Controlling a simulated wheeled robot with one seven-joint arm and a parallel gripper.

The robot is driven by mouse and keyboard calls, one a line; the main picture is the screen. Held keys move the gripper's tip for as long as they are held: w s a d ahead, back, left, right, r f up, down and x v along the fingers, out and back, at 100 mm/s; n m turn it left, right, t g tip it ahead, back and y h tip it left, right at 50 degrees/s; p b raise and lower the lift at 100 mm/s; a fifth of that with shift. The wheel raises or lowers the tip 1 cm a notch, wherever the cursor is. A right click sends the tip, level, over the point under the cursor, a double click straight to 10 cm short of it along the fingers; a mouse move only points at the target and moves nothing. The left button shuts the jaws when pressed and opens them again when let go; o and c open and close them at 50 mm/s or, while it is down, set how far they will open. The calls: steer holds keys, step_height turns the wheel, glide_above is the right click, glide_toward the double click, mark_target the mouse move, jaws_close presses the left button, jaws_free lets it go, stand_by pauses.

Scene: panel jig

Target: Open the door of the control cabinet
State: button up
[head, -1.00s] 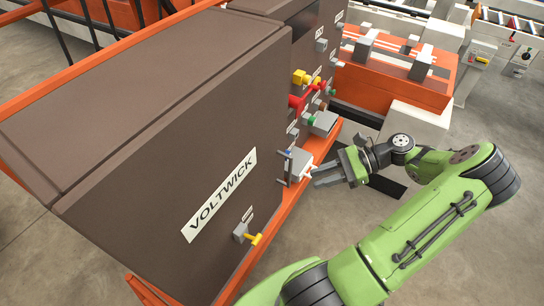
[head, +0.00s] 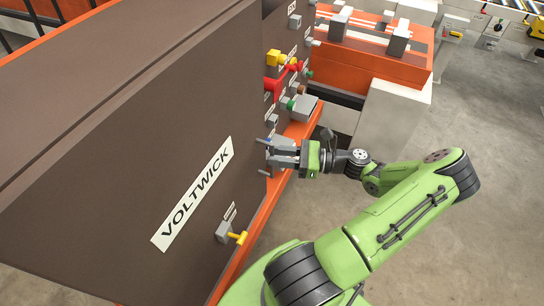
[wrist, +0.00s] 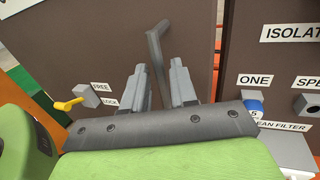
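The control cabinet's brown door (head: 130,130) carries a VOLTWICK label and looks closed. Its grey bar handle (wrist: 157,45) stands near the door's right edge in the wrist view; in the head view my fingers partly cover it. My gripper (head: 271,154) is at the handle. In the wrist view my gripper (wrist: 158,72) is open, its two fingers apart with the lower handle between them; I cannot tell whether either finger touches it. A yellow lever (head: 238,238) on a grey block sits low on the door. In the wrist view the lever (wrist: 68,104) points left, beside FREE and LOCK labels.
A brown control panel (wrist: 270,58) with a blue button (wrist: 253,107) and other knobs adjoins the door's right edge. An orange ledge (head: 254,232) runs below. A pale block (head: 390,122) stands beyond my gripper.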

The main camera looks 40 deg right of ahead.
steer(key=shift+x, duration=0.95)
jaws_close()
steer(key=shift+s+d, duration=0.1)
steer(key=shift+s, duration=0.05)
